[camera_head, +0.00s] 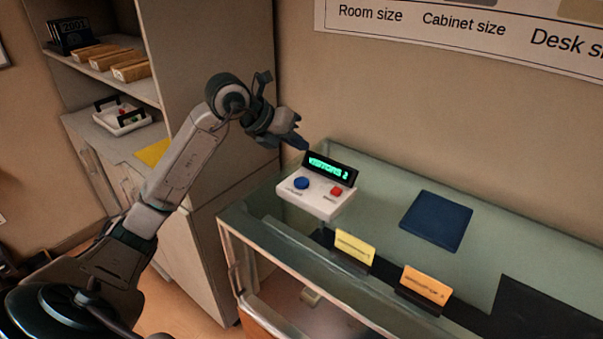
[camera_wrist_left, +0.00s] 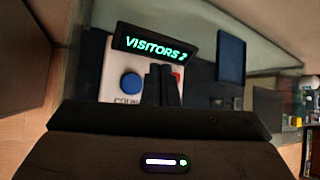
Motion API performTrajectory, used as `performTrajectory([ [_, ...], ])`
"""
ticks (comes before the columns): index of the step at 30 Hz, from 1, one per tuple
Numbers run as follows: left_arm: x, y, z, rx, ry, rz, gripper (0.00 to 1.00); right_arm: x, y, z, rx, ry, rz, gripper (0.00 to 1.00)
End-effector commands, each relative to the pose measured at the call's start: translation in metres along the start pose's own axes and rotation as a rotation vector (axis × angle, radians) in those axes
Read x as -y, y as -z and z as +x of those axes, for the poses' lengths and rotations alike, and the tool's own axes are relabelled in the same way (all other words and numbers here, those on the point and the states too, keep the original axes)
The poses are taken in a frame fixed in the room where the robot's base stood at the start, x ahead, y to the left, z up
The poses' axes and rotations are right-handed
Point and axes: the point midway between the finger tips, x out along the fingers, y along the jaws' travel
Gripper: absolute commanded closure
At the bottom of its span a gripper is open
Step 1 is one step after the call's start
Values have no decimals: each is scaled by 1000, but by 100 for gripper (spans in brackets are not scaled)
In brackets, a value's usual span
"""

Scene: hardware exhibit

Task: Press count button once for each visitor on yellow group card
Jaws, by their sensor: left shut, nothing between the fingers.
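A white counter box (camera_head: 317,203) stands on the glass-topped cabinet. It has a blue button (camera_head: 301,183), a red button (camera_head: 336,191) and a display (camera_head: 330,167) that seems to read "VISITORS 2". The label by the blue button (camera_wrist_left: 132,84) in the left wrist view begins "COU", the rest hidden by my fingers. My left gripper (camera_head: 303,145) is shut and empty, above and behind the box, apart from the buttons; its fingers (camera_wrist_left: 161,85) also show in the left wrist view. A yellow card (camera_head: 354,247) stands in front of the box, its print too small to read. My right gripper is not in view.
An orange card (camera_head: 426,283) stands right of the yellow one. A dark blue pad (camera_head: 436,220) lies on the glass top (camera_head: 385,190). A black mat (camera_head: 541,313) is at the front right. A shelf unit (camera_head: 205,110) with boxes stands at left, behind my arm.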

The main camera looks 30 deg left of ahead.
Motion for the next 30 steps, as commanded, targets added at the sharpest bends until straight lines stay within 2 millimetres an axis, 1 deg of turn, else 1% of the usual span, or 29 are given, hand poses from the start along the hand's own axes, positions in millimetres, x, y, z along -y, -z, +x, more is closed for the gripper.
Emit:
performTrajectory([
  [1,2,-3,-4,-1,-1,-86,100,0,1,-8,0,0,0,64],
  [13,6,-8,-10,-1,-1,-853,100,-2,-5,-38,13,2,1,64],
  [21,8,-10,-15,0,-2,-1355,100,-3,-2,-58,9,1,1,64],
  [25,9,-11,-16,1,-1,-1545,100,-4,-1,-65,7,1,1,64],
  [30,9,-11,-17,2,-1,-1694,100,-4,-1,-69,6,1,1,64],
])
